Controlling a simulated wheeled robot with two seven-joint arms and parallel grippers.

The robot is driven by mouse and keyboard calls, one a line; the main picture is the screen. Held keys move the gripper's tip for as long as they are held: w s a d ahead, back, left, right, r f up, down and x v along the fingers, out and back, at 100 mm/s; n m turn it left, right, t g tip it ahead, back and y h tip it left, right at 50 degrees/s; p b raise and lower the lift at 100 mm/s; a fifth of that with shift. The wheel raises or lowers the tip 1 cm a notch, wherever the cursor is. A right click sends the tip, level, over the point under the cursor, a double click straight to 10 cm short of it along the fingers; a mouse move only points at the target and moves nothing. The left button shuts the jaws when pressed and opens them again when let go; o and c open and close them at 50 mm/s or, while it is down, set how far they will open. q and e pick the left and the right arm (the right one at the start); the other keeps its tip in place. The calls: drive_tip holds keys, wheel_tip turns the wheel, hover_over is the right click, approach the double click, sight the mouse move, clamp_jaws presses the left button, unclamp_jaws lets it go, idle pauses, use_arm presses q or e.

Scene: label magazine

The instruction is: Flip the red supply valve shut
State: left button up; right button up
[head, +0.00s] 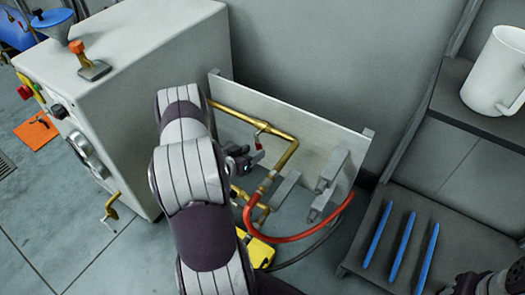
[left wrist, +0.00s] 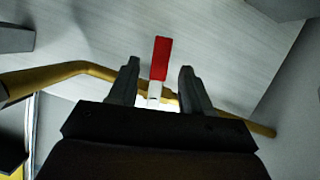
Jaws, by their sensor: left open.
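The red supply valve handle (head: 257,140) sits on a brass pipe (head: 284,154) in front of a pale upright panel. In the left wrist view, the red lever (left wrist: 161,58) stands up from a whitish stem, with the brass pipe (left wrist: 70,71) behind. My left gripper (head: 252,156) is close to the valve. Its two dark fingers are spread apart in the left wrist view (left wrist: 160,80), with the lever and stem showing in the gap between them. I cannot tell whether a finger touches the lever. My right gripper (head: 468,284) shows only partly at the lower right edge.
A large pale machine cabinet (head: 135,70) stands left of the panel (head: 318,135). A red hose (head: 290,238) and a yellow item (head: 258,250) lie below the pipes. A shelf at right holds blue strips (head: 403,246) and a white mug (head: 496,72).

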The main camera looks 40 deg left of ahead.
sight(258, 149)
use_arm(q)
drive_tip(key=b+x, duration=0.2)
drive_tip(key=x, duration=0.3)
drive_tip(key=shift+f, duration=0.2)
drive_tip(key=shift+w+f, duration=0.1)
drive_tip(key=shift+w, duration=0.6)
use_arm(e)
wheel_tip(258, 149, down, 3)
drive_tip(key=shift+f, duration=0.1)
use_arm(q)
clamp_jaws()
